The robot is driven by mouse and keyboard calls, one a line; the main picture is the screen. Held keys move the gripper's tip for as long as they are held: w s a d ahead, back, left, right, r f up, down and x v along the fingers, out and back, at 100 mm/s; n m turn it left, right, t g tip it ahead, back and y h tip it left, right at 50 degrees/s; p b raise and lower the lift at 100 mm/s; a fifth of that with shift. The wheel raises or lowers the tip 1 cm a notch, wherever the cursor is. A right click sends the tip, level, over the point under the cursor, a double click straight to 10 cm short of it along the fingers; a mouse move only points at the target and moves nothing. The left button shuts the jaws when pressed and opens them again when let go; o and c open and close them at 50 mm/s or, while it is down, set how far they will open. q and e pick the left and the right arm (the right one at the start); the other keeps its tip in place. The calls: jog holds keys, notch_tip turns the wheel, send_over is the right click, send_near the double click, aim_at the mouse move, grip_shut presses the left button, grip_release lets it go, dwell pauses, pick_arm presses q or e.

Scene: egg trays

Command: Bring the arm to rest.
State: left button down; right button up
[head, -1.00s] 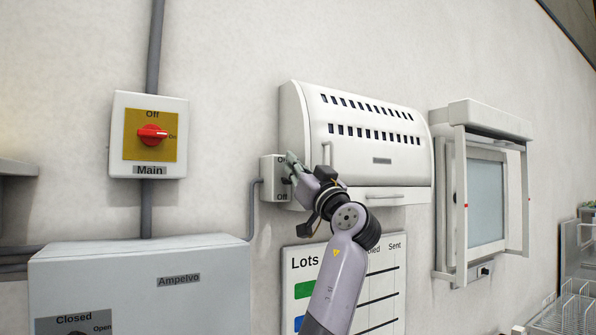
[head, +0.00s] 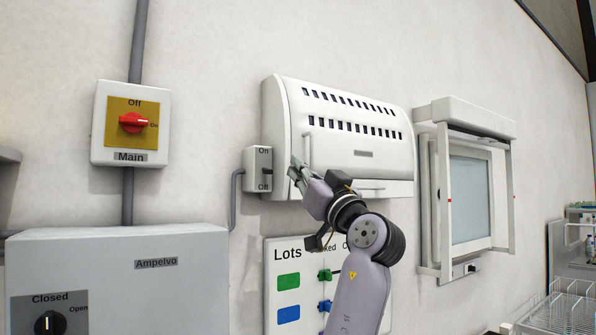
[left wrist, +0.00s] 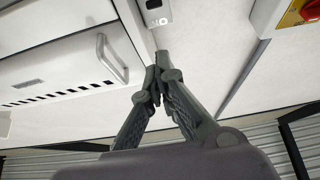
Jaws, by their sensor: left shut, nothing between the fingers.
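My left gripper (head: 297,172) is shut and empty. It is raised in front of the left end of the white vented cabinet (head: 352,152), just right of the small On/Off switch box (head: 258,170). In the head view a strip of the cabinet's side shows between the fingertips and the switch box. In the left wrist view the dark fingers (left wrist: 160,65) meet at their tips, with nothing between them. The switch box (left wrist: 155,12) shows beyond the tips there. My right gripper is in neither view.
A red-knobbed Main switch (head: 132,123) is on the wall at left, above the grey Ampelvo box (head: 120,240). The Lots board (head: 288,253) hangs behind my left arm. A framed glass-fronted unit (head: 470,200) is at right, with wire racks (head: 560,308) at lower right.

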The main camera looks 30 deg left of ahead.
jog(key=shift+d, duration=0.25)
